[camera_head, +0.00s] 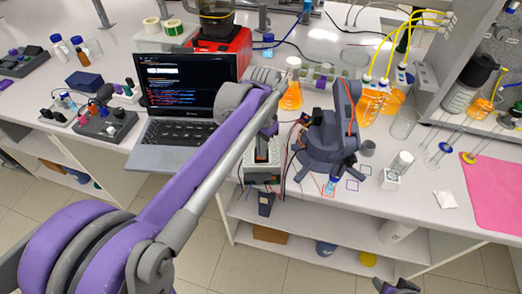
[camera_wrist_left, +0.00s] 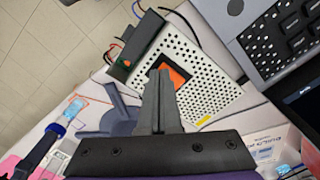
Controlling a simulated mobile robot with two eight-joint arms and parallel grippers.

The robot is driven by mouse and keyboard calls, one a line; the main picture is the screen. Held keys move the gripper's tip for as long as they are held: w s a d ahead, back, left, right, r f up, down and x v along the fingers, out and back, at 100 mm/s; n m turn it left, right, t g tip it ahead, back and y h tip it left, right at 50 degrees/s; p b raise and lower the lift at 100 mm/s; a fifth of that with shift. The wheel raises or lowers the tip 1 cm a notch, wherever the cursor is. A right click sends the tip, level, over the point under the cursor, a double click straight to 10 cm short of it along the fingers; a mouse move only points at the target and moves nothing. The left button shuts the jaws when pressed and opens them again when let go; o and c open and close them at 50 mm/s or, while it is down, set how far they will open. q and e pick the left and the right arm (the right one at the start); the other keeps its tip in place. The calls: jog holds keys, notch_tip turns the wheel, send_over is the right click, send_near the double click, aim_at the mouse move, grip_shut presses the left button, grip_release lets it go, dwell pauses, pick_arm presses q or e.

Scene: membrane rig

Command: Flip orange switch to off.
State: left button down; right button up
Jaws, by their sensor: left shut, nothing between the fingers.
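The orange switch (camera_wrist_left: 177,77) is a rocker in a dark frame on a white perforated metal box (camera_wrist_left: 207,85), seen in the wrist view. My left gripper (camera_wrist_left: 160,74) is shut and empty. Its fingertips overlap the left part of the switch in this view; I cannot tell whether they touch it. In the head view the left gripper (camera_head: 262,152) points down over the box (camera_head: 262,174) near the bench's front edge, and the switch is hidden there. A grey and purple part of mine, perhaps the right gripper (camera_head: 396,287), just shows at the bottom edge.
A laptop (camera_head: 180,131) stands left of the box. A small dark robot arm (camera_head: 329,140) stands close on its right, with flasks of orange liquid (camera_head: 369,103) beyond. Loose wires run beside the box. A dark block with a green light (camera_wrist_left: 134,57) adjoins it.

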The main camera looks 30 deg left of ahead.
pick_arm(q)
notch_tip(320, 180, up, 7)
jog(key=p, duration=0.3)
jog(key=shift+f, duration=0.2)
pick_arm(e)
jog(key=r, duration=0.1)
jog(key=w+r, duration=0.1)
jog(key=r, duration=0.1)
jog(key=w+r, duration=0.1)
jog(key=r, duration=0.1)
jog(key=shift+r, duration=0.1)
pick_arm(q)
jog(key=s+d+f+n+t, duration=0.1)
jog(key=s+d+f+t, duration=0.2)
jog(key=s, duration=0.4)
jog(key=s+d+f+n+t, duration=0.2)
jog(key=s+d+f, duration=0.1)
jog(key=s+f, duration=0.3)
jog(key=shift+s+d+t, duration=0.4)
jog(key=shift+s, duration=0.05)
